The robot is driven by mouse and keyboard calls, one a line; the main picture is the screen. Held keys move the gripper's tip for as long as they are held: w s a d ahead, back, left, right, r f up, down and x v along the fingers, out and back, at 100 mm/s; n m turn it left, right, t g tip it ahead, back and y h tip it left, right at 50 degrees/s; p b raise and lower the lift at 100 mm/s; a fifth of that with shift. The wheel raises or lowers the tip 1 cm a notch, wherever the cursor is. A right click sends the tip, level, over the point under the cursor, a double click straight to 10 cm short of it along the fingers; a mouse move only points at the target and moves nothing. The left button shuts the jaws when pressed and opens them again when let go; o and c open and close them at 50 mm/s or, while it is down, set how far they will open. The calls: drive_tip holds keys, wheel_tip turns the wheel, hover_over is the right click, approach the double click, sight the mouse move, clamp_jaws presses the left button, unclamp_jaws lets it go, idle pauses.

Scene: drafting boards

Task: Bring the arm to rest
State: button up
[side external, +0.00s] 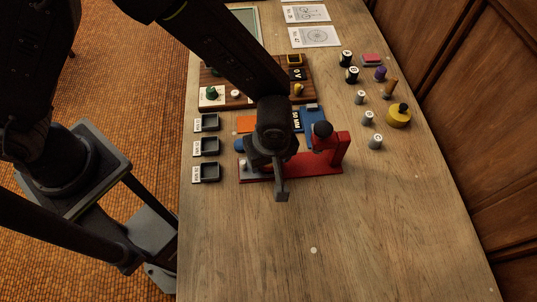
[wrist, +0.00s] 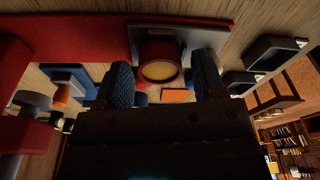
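My arm reaches over the wooden table, with my gripper (side external: 272,150) low at the red stand (side external: 318,168). In the wrist view my gripper (wrist: 163,75) has its two blue textured fingers apart. A red cylinder with a pale yellow end (wrist: 160,72) shows between them, with visible gaps on both sides. I cannot tell its distance from the fingers. The red stand also fills the upper left of the wrist view (wrist: 80,35). My gripper hides part of the stand in the side view.
Three small dark trays (side external: 209,146) stand left of the stand. A wooden board (side external: 240,100) with knobs lies behind. Several weights and a yellow round piece (side external: 399,117) stand to the right. Paper sheets (side external: 314,36) lie at the back. The table's front is mostly clear.

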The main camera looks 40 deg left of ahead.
drive_tip(key=o, duration=0.5)
drive_tip(key=shift+s+a, duration=0.1)
drive_tip(key=shift+s, duration=0.05)
drive_tip(key=shift+c, duration=0.2)
drive_tip(key=shift+r, duration=0.2)
drive_tip(key=shift+c, duration=0.3)
drive_tip(key=shift+o, duration=0.5)
drive_tip(key=shift+r, duration=3.35)
